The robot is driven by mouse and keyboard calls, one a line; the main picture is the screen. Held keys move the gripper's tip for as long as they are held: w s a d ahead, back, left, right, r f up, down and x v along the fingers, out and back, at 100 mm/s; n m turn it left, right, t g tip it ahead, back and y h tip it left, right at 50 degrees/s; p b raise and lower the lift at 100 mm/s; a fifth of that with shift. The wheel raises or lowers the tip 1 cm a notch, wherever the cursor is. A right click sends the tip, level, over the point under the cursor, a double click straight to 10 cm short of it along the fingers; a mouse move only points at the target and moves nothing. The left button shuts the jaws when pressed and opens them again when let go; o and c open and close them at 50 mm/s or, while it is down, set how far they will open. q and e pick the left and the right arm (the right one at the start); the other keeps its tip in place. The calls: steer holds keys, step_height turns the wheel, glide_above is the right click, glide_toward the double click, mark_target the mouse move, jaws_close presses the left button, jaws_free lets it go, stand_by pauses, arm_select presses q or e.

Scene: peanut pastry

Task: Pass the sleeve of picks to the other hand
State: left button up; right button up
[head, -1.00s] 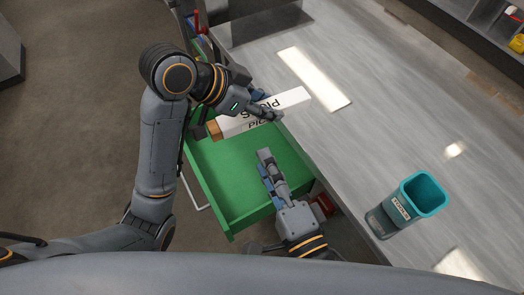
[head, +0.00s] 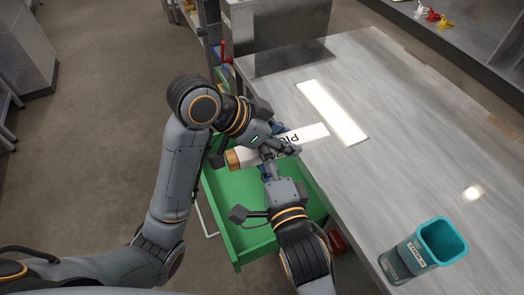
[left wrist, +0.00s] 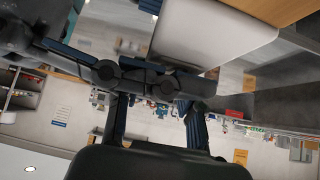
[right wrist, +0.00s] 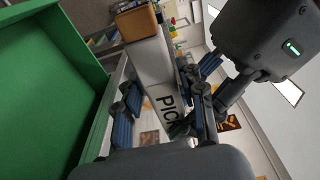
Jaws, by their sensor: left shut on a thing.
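The sleeve of picks is a long white box with "PICKS" lettering and a brown end; in the head view its white part (head: 310,133) shows above the drawer and counter edge. My left gripper (head: 276,147) is shut on its middle from above. In the left wrist view the sleeve (left wrist: 215,35) is a pale, close-up block. My right gripper (head: 267,170) is just below the sleeve. In the right wrist view the sleeve (right wrist: 150,65) runs between my right fingers, which look spread, with a gap on the left side. The contact on the right side is hidden.
An open green drawer (head: 245,205) lies below both grippers. The grey counter (head: 390,140) is to the right, mostly clear. A teal container (head: 440,243) stands near its front edge. Small red and yellow items (head: 432,15) lie far off at the upper right.

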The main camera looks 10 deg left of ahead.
jaws_close()
arm_select(q)
steer(key=o, duration=1.3)
steer(key=shift+c, duration=0.2)
